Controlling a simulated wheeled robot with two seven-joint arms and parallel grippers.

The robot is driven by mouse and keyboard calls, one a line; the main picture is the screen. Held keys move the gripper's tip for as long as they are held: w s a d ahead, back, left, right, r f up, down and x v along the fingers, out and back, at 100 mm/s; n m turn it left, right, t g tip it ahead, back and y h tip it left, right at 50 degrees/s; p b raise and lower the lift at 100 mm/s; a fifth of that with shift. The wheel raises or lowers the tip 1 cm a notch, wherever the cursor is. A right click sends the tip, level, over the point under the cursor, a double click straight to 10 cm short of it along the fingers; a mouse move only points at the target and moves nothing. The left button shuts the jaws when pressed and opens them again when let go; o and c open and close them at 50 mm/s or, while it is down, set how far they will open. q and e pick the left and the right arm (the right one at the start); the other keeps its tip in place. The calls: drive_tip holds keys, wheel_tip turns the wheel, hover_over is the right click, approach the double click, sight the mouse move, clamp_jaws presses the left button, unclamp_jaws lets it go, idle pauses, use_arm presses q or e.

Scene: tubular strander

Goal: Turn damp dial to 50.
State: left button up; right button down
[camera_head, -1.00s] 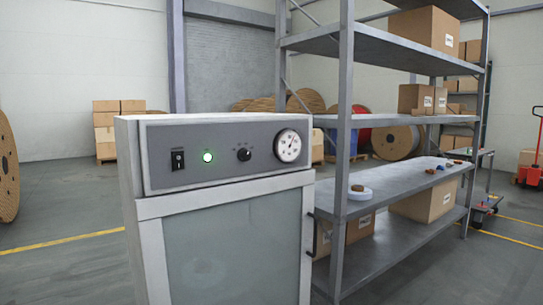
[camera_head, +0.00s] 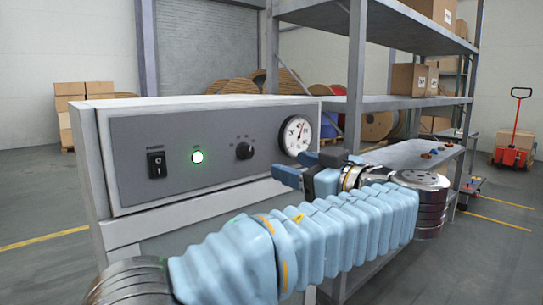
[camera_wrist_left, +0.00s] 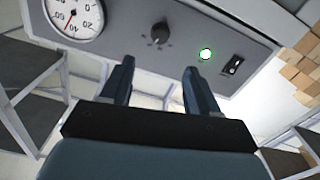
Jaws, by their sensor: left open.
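The damp dial appears to be the small black knob (camera_head: 244,151) on the grey control panel (camera_head: 215,135) of a white cabinet. It also shows in the left wrist view (camera_wrist_left: 160,33), ahead of the fingers and between their lines. A round white gauge (camera_head: 297,136) with a red needle is right of the knob. My left gripper (camera_head: 292,176) is open and empty, below and right of the knob in the head view, apart from it. Its two dark fingers show in the left wrist view (camera_wrist_left: 152,75). The knob's scale is too small to read. My right gripper is not in view.
A green lamp (camera_head: 198,157) and a black rocker switch (camera_head: 156,164) sit left of the knob. A metal shelf rack (camera_head: 355,75) with boxes stands to the right. A red pallet jack (camera_head: 512,155) is farther right. Open floor lies to the left.

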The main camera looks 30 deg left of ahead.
sight(249, 154)
use_arm(q)
drive_tip(key=p+x, duration=0.2)
drive_tip(key=x, duration=1.1)
drive_tip(key=shift+w+a, duration=0.1)
drive_tip(key=shift+a, duration=0.1)
drive_tip(key=shift+c, duration=0.3)
drive_tip(key=shift+f, duration=0.1)
drive_tip(key=c, duration=1)
